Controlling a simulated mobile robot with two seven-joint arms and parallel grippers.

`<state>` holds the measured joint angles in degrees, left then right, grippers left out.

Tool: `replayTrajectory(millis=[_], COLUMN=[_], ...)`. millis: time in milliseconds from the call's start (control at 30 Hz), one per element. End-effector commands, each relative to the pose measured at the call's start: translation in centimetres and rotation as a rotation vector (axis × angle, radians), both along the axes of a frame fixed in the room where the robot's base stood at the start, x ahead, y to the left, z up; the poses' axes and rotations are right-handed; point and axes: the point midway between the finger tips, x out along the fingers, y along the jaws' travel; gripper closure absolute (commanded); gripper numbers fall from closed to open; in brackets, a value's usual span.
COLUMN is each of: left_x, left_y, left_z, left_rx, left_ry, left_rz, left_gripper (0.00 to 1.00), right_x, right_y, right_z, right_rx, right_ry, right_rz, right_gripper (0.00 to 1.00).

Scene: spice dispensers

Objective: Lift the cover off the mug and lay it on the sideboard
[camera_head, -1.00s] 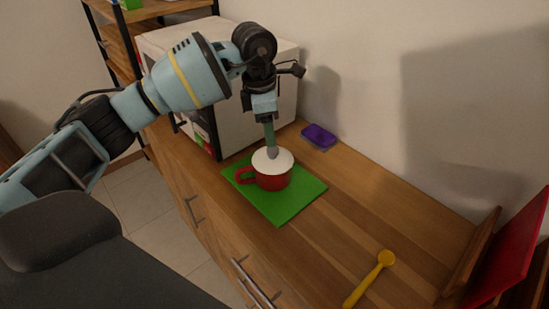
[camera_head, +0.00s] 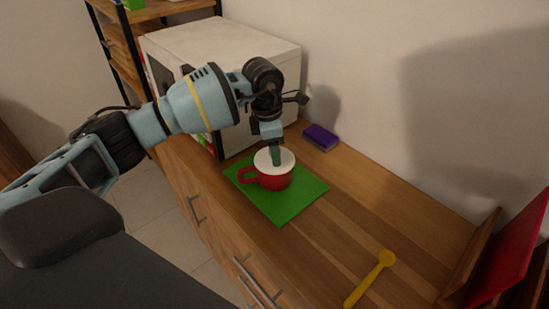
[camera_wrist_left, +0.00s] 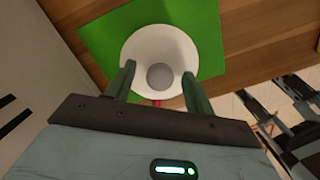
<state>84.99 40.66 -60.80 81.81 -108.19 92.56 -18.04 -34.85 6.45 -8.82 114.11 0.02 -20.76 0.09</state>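The red mug (camera_head: 275,182) stands upright on a green mat (camera_head: 285,212) on the wooden sideboard (camera_head: 350,222). A white round cover (camera_head: 287,159) lies on top of the mug. In the left wrist view the cover (camera_wrist_left: 143,42) has a round grey knob (camera_wrist_left: 160,76) in its middle. My left gripper (camera_head: 275,160) points down at the cover, and its fingers hide the knob in the head view. In the left wrist view the gripper (camera_wrist_left: 159,72) is open, with one finger on each side of the knob and gaps between.
A white box-shaped appliance (camera_head: 225,50) stands behind my left arm. A purple sponge-like block (camera_head: 320,138) lies near the wall. A yellow spoon (camera_head: 370,278) lies toward the front right, near a red panel (camera_head: 510,255) in a wooden holder. The sideboard is clear right of the mat.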

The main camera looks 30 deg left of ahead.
Motion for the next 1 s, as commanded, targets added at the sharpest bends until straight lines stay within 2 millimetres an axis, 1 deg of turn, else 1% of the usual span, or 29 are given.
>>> replayTrajectory(millis=[33,367,633,767,867,1000], left_x=[0.0,0.0,0.0,0.0,0.0,0.1], left_y=[0.0,0.0,0.0,0.0,0.0,0.0], left_z=[0.0,0.0,0.2,0.7,1.6,3.7], left_rx=[0.0,0.0,-0.001,-0.001,-0.001,-0.001], left_ry=[0.0,0.0,-0.001,-0.002,-0.002,-0.003], left_rz=[0.0,0.0,0.0,0.0,0.0,0.0], left_gripper=[0.52,0.95,0.95,0.95,0.95,0.95], right_x=[0.0,0.3,0.7,0.7,0.6,0.3], right_y=[0.0,0.0,0.0,0.0,0.0,0.0], right_z=[0.0,0.1,0.2,0.2,0.0,-0.3], right_rx=[0.0,0.0,0.0,0.001,0.001,0.001], right_ry=[0.0,-0.006,-0.013,-0.013,-0.011,-0.004], right_rz=[0.0,0.0,0.0,-0.001,-0.001,0.0], right_gripper=[0.64,0.64,0.64,0.64,0.64,0.64])
